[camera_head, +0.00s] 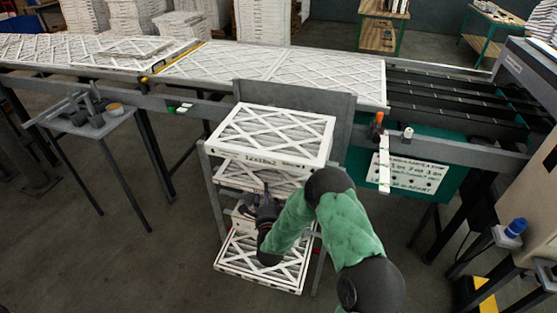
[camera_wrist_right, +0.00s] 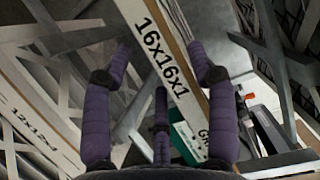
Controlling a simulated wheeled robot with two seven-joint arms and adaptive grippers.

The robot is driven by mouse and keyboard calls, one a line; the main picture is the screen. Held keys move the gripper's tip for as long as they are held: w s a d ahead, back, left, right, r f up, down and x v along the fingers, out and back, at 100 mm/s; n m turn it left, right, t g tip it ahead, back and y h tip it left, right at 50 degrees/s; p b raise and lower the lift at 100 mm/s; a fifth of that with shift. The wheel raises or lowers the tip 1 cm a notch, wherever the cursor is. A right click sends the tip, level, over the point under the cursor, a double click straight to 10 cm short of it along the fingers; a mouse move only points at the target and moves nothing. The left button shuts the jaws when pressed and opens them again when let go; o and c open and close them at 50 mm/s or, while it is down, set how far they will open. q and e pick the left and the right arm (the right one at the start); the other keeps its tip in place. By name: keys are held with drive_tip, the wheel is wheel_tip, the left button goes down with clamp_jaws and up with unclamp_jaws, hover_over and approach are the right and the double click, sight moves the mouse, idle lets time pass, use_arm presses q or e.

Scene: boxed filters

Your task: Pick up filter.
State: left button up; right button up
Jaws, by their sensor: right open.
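White-framed filters with lattice faces sit on a grey rack. A top filter (camera_head: 270,134) lies flat, more filters (camera_head: 238,176) sit just under it, and another filter (camera_head: 262,266) lies on the bottom level. My right gripper (camera_head: 264,192) is at the rack's front, beside the middle level. In the right wrist view my right gripper (camera_wrist_right: 160,50) has its purple fingers spread on both sides of a filter edge marked 16x16x1 (camera_wrist_right: 163,38). I cannot tell whether they touch it. Another filter marked 12x12x1 (camera_wrist_right: 32,128) shows at lower left. My left gripper is out of view.
A conveyor (camera_head: 440,98) behind the rack carries several flat filters (camera_head: 275,68). A small grey stand (camera_head: 90,127) is at left. A machine with a blue-capped item (camera_head: 515,228) is at right. Open floor (camera_head: 130,250) lies left of the rack.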

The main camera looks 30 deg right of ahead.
drive_tip(key=shift+r+b+x, duration=0.15)
drive_tip(key=shift+b+x, duration=0.15)
drive_tip(key=shift+x, duration=0.85)
drive_tip(key=shift+r+b+x, duration=0.15)
drive_tip(key=shift+b+x, duration=0.1)
drive_tip(key=shift+x, duration=0.9)
clamp_jaws()
